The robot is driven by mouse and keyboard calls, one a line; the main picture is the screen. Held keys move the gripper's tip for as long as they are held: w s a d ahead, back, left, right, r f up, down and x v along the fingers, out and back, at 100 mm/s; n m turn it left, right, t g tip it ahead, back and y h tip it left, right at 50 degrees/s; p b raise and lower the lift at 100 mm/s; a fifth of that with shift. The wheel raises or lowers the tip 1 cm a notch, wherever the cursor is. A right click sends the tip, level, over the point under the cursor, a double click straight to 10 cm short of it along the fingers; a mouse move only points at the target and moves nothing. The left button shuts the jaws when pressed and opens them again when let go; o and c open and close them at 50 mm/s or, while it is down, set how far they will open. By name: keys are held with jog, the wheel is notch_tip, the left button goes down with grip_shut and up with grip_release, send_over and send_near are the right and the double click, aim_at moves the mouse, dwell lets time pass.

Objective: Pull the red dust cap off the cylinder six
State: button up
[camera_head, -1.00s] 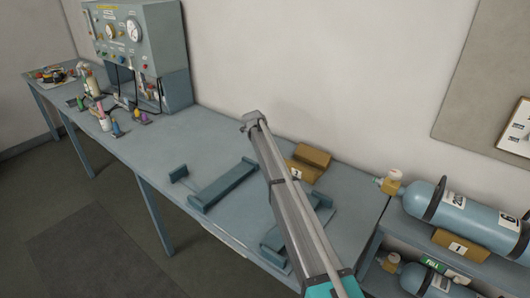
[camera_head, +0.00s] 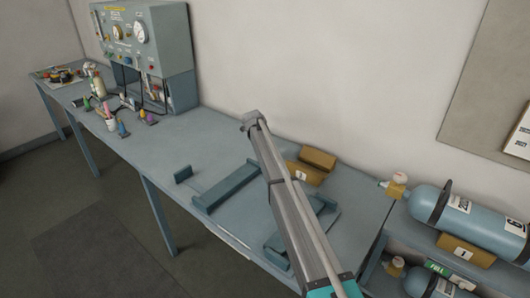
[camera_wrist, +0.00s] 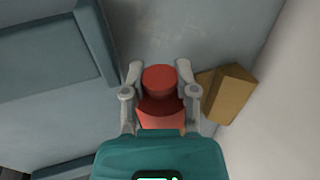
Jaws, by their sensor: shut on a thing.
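In the wrist view my gripper (camera_wrist: 160,92) is shut on a red round-topped piece (camera_wrist: 160,78), which looks like the dust cap. Its lower red part runs down toward my teal wrist. Cylinder six (camera_head: 490,228) is light blue with a "6" label and lies on its side on the upper rack shelf at the right of the head view. Its brass valve (camera_head: 396,190) with a white knob faces left, and I see no red cap on it. In the head view my arm reaches over the bench, and the fingers and held piece are hidden.
The grey-blue bench (camera_head: 150,170) carries cradle rails (camera_head: 228,186) and tan blocks (camera_head: 318,159); a tan block (camera_wrist: 228,92) is right of my gripper in the wrist view. A gauge panel (camera_head: 150,45) and small bottles stand far left. Another cylinder (camera_head: 425,284) lies below.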

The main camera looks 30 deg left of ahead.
jog(key=shift+w+a, duration=0.1)
jog(key=shift+a, duration=0.5)
jog(key=shift+w+a, duration=0.15)
jog(key=shift+a, duration=0.55)
jog(key=shift+a, duration=0.3)
jog(key=shift+a, duration=0.15)
